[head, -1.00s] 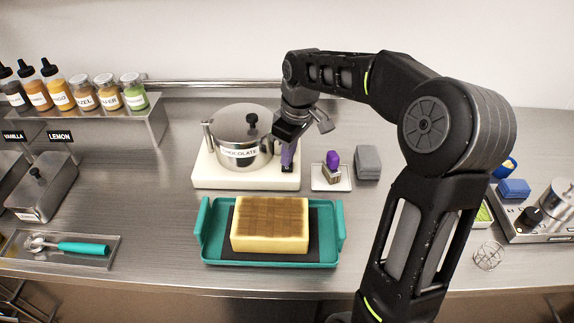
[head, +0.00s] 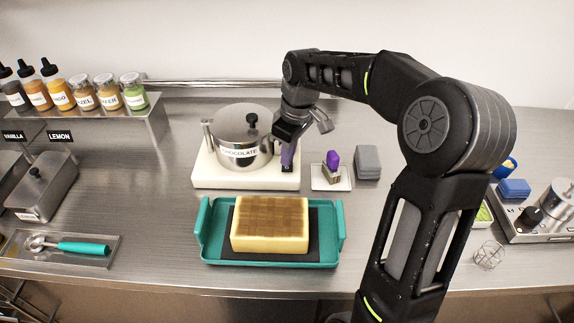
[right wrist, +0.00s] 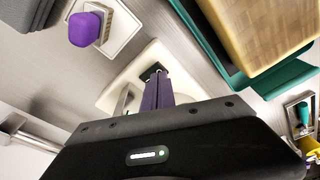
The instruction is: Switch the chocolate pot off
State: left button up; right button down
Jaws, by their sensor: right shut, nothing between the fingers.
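The chocolate pot (head: 238,140) is a steel pot with a lid and a label reading CHOCOLATE. It sits on a cream base (head: 230,179) on the steel counter. My right gripper (head: 288,167) is shut and empty, with its purple fingers pointing down at the right end of the base. In the right wrist view the fingertips (right wrist: 157,72) are at a small dark switch area on the cream base (right wrist: 125,83). The fingers hide part of it, so I cannot tell the switch position or whether they touch it. My left gripper is not in view.
A teal tray (head: 340,232) with a yellow block stands in front of the base. To the right are a purple-handled brush (head: 333,160) on a white dish and grey blocks (head: 367,161). A bottle shelf and scoop tray (head: 100,262) are left.

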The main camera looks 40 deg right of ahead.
jog(key=shift+f+b, duration=0.6)
jog(key=shift+f, duration=0.25)
dwell(0.3)
jog(key=shift+r+p, duration=2.8)
jog(key=shift+r, duration=0.8)
